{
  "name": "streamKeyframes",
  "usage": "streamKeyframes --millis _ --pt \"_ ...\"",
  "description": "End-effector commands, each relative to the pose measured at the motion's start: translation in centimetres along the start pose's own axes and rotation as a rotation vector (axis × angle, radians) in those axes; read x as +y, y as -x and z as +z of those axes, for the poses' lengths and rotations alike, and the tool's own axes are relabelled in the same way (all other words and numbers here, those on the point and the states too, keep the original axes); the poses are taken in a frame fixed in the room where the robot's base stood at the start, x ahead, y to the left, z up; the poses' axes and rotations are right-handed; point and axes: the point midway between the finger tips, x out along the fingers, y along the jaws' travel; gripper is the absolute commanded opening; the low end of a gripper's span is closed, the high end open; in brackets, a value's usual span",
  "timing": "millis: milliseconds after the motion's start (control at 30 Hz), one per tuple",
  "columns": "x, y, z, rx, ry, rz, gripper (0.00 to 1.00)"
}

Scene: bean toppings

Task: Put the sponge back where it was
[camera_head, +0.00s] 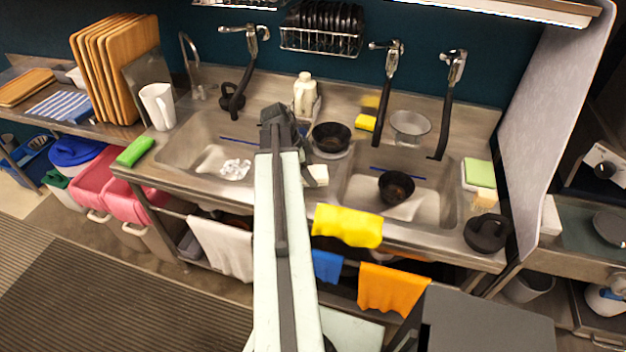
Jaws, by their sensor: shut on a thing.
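My gripper (279,118) is over the left sink's back right side, seen from behind at the end of my pale arm. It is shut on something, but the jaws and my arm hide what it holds. A bright green sponge (134,151) lies on the counter's front left corner. A yellow sponge (366,122) lies behind the right sink. A light green pad (480,172) lies right of the right sink, with a small tan block (485,197) in front. A small whitish block (317,175) is beside my arm, between the sinks; I cannot tell what it is.
A black bowl (331,136) stands between the sinks, close right of my gripper. Another dark bowl (396,186) is in the right sink (436,210). A soap bottle (305,94) and black-hosed taps (386,85) stand behind. A white pitcher (158,106) is left.

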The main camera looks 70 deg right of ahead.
Motion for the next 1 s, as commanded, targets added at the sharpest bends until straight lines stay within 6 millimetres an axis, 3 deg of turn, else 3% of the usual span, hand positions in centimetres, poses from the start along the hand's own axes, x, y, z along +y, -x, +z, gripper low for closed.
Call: streamKeyframes --millis 133,200,300,700,733,767,800,1000 --pt "-0.6 -0.9 -1.1 0.000 -0.002 0.000 0.27" --pt "-0.5 -2.8 0.0 0.000 0.000 -0.001 0.27" --pt "-0.4 -4.2 0.6 0.000 0.000 -0.001 0.27" --pt "-0.4 -4.2 0.7 0.000 0.001 -0.001 0.27" --pt "-0.4 -4.0 0.6 0.000 0.001 -0.001 0.68" --pt "-0.4 -4.0 0.6 0.000 0.001 -0.001 0.76" --pt "-0.4 -4.0 0.6 0.000 0.001 -0.001 0.81" --pt "-0.4 -4.0 0.6 0.000 0.001 0.000 0.81"
